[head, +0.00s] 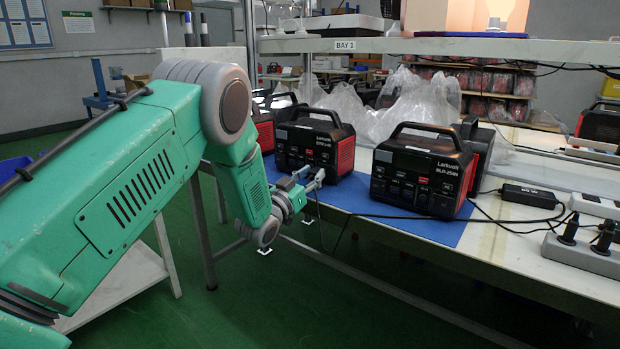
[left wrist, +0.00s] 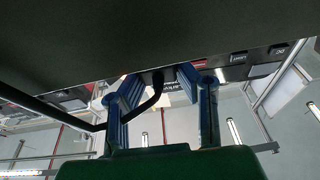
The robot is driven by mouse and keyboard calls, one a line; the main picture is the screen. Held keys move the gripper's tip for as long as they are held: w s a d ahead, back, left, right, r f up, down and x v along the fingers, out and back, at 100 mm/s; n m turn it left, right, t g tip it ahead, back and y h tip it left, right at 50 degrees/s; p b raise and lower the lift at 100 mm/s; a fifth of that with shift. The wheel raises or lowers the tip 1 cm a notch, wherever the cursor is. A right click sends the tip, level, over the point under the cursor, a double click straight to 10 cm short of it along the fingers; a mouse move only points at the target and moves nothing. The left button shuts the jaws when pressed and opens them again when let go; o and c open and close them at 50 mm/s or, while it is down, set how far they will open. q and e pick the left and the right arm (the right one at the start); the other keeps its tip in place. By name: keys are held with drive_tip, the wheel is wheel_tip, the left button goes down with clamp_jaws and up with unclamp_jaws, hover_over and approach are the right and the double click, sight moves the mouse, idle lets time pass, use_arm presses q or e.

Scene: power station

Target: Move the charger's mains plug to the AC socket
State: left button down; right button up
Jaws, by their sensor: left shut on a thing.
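My left gripper (head: 316,180) is at the front face of the left power station (head: 316,142), a black and red unit with a carry handle. In the left wrist view its blue fingers (left wrist: 160,100) are shut on a black plug (left wrist: 158,78), with a black cable curving away to the lower left. The plug is close to the station's panel (left wrist: 240,68); I cannot tell whether it is in a socket. The black charger brick (head: 530,196) lies on the bench at right, with a cable running left towards my gripper. My right gripper is not in view.
A second power station (head: 424,170) stands to the right on the blue mat (head: 376,208). A grey power strip (head: 584,256) with black plugs lies at far right. Clear plastic bags (head: 415,95) are behind. A shelf (head: 480,48) overhangs the bench.

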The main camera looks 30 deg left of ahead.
use_arm(q)
drive_tip(key=shift+w+d, duration=0.1)
drive_tip(key=shift+w, duration=0.2)
idle(0.6)
drive_tip(key=c, duration=1.1)
unclamp_jaws()
drive_tip(key=shift+s, duration=0.1)
drive_tip(key=shift+s+f, duration=0.1)
drive_tip(key=shift+s, duration=0.15)
drive_tip(key=v, duration=1.1)
drive_tip(key=shift+s+f, duration=0.1)
drive_tip(key=shift+f, duration=0.05)
